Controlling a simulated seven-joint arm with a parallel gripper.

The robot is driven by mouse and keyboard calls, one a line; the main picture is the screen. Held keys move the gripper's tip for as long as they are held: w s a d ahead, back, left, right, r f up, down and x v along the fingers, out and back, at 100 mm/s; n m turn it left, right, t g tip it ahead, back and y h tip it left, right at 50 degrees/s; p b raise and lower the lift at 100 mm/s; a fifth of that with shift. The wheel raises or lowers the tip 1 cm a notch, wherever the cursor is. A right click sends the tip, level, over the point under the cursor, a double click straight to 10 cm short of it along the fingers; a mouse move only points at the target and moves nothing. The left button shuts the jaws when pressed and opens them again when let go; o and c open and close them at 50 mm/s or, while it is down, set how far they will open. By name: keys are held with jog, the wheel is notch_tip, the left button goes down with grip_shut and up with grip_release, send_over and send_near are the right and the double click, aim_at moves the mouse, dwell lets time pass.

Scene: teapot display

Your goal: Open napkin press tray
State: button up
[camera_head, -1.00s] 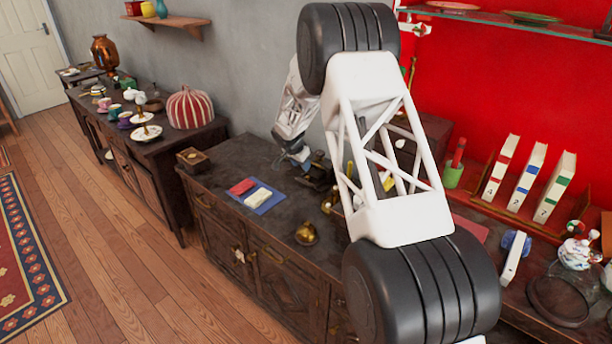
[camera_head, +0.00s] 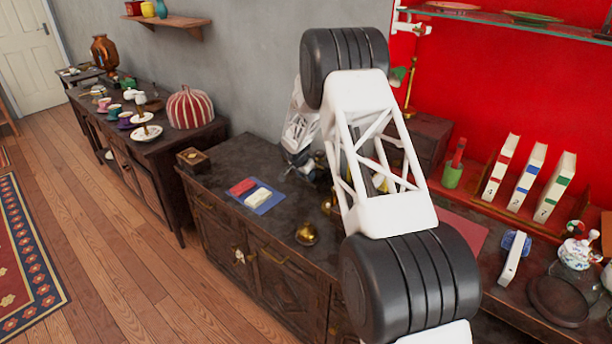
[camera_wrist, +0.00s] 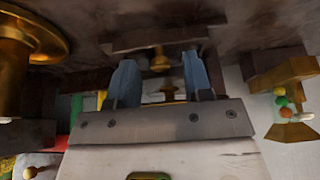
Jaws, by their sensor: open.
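In the wrist view, a small brass knob (camera_wrist: 160,62) stands out from a dark wooden front (camera_wrist: 150,38), which may be the napkin press tray. My gripper (camera_wrist: 159,70) is open, with one blue-grey finger on each side of the knob. A gap shows between the knob and each finger; whether either touches it I cannot tell. In the head view, my arm hides most of the press area, and the fingers cannot be made out there.
A blue mat (camera_head: 264,204) with red and white pieces lies on the dark cabinet top (camera_head: 270,165). A small wooden box (camera_head: 193,158) sits at its left end and a brass bell-like object (camera_head: 307,233) near its front edge. A large brass piece (camera_wrist: 22,42) is close in the wrist view.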

grip_shut()
dwell(0.3)
jog(key=shift+a, duration=0.1)
jog(key=s+a, duration=0.9)
jog(key=shift+s, duration=0.1)
dwell(0.4)
grip_release()
jog(key=shift+r, duration=0.15)
